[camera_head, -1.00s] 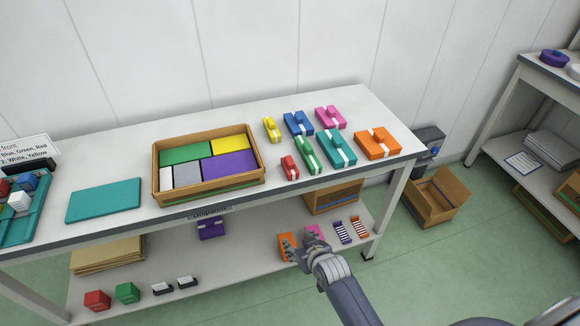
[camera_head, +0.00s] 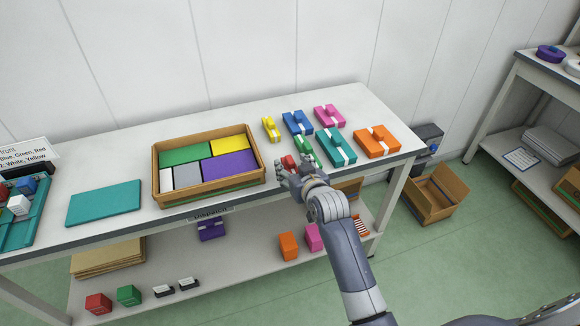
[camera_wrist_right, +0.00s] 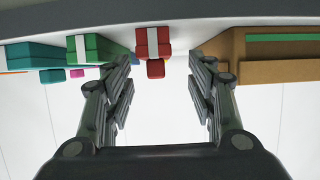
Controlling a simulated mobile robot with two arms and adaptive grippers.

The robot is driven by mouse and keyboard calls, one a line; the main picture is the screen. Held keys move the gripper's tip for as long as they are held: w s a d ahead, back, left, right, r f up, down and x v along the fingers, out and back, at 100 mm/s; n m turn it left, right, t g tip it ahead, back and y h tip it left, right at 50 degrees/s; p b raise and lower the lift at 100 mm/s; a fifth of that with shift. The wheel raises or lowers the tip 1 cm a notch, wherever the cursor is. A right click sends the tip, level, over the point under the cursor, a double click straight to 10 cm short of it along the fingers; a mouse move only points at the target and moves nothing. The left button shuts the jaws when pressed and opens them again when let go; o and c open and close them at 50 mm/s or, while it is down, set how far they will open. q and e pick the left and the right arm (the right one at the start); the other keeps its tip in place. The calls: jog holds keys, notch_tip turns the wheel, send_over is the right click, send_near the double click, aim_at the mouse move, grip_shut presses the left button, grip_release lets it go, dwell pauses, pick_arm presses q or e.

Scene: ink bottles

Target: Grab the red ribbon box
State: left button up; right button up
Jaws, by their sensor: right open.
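The red ribbon box (camera_head: 288,161) is a small red box with a white band, near the front edge of the upper table. My right gripper (camera_head: 292,173) is at that edge, in front of the box, and partly covers it in the head view. In the right wrist view the red box (camera_wrist_right: 153,42) shows its white band and lies ahead, between the lines of the spread fingers. My right gripper (camera_wrist_right: 162,68) is open with nothing between its fingers. My left gripper is not in view.
A green ribbon box (camera_head: 305,150) stands close right of the red one, with a teal box (camera_head: 337,147) beyond. A yellow box (camera_head: 271,129) lies behind. A cardboard tray (camera_head: 212,199) of coloured blocks stands to the left. The lower shelf (camera_head: 240,262) lies below my right arm.

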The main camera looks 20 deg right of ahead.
aim_at(289, 160)
jog(key=shift+d+x, duration=0.2)
jog(key=shift+x, duration=2.35)
jog(key=shift+r, duration=0.1)
jog(key=shift+c, duration=0.3)
jog(key=c, duration=1.1)
